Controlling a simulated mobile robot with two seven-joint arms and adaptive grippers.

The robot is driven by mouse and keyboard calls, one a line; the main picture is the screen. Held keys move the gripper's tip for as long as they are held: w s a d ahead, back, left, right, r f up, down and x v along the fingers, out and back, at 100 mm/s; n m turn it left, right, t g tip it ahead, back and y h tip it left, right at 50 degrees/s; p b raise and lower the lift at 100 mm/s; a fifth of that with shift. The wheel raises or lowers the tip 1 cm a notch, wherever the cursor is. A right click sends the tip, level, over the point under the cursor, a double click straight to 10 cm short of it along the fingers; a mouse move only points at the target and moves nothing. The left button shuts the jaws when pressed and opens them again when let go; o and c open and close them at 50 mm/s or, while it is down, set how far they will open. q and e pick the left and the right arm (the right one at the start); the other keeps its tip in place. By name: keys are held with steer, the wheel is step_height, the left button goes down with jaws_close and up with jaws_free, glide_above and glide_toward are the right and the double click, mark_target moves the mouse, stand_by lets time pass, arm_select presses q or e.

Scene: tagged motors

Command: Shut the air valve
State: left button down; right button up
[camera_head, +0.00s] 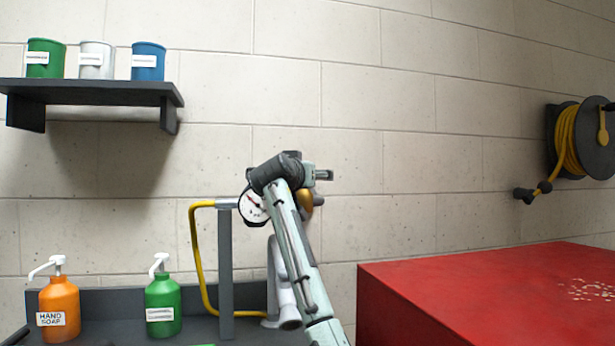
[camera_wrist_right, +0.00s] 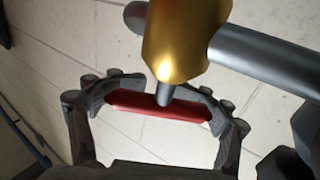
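The air valve's brass body (camera_head: 305,203) shows beside the round gauge (camera_head: 254,206), partly hidden by my right arm. In the right wrist view the brass body (camera_wrist_right: 182,40) sits on a grey pipe, and its stem runs to a red bar handle (camera_wrist_right: 158,106). My right gripper (camera_wrist_right: 158,108) is at the handle, which lies lengthwise between its two wide-apart fingers. The handle's ends appear to meet the fingers; whether they are pressed is unclear. The right gripper (camera_head: 318,176) is at the valve in the head view, its fingers mostly hidden. My left gripper is not in view.
A yellow hose (camera_head: 196,255) loops beside a grey post (camera_head: 225,275). Orange (camera_head: 60,305) and green (camera_head: 163,305) pump bottles stand on the left. A shelf (camera_head: 90,88) with cans hangs above. A red surface (camera_head: 470,285) fills the right; a hose reel (camera_head: 585,138) is on the wall.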

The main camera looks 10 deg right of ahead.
steer(key=o, duration=0.4)
step_height(320, 180, up, 10)
stand_by(0.5)
